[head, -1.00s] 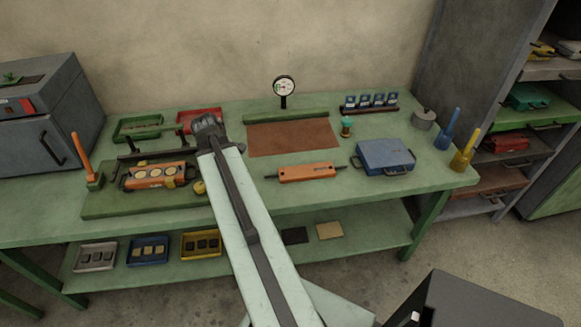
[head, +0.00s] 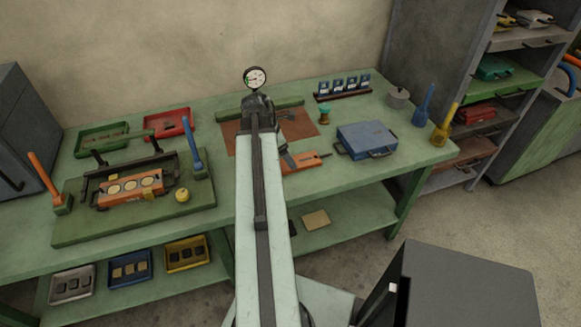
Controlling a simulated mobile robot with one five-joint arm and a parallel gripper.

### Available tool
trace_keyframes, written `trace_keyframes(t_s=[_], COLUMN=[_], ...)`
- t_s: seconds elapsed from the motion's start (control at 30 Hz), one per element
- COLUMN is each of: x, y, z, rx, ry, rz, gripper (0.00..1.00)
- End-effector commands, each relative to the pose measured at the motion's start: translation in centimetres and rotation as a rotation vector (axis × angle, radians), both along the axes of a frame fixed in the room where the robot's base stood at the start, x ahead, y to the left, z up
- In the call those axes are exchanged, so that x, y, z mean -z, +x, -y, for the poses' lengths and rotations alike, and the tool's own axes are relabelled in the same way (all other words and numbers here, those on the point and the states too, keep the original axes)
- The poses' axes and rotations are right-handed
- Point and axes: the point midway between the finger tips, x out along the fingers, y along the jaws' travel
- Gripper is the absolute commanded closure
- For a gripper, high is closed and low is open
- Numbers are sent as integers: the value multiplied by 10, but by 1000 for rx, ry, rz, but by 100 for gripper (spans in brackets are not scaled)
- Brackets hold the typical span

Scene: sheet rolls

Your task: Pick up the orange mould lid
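The orange mould lid (head: 304,160) lies flat on the green workbench, right of my arm. Its left part is hidden behind my arm, and a dark handle sticks out at its right end. An orange mould (head: 132,190) with several round pale cavities sits in a dark frame on the green board at left. My gripper (head: 258,103) is at the far end of my arm, over the back of the brown mat and left of and beyond the lid. Its fingers cannot be made out.
A blue case (head: 366,140) stands right of the lid, with a small green-topped item (head: 325,117) behind it. A dial gauge (head: 255,77) stands behind my gripper. A blue upright handle (head: 191,148) and yellow knob (head: 182,195) are at left.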

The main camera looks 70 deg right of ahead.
Motion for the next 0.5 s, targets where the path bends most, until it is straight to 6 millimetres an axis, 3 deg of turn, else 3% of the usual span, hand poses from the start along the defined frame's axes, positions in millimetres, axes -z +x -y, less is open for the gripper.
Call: trace_keyframes(t_s=[0.23, 0.5], x=[45, 45], y=[-6, -9], z=[9, 11], rx=[0, -2], ry=[-1, 0], rz=[1, 0], gripper=[15, 15])
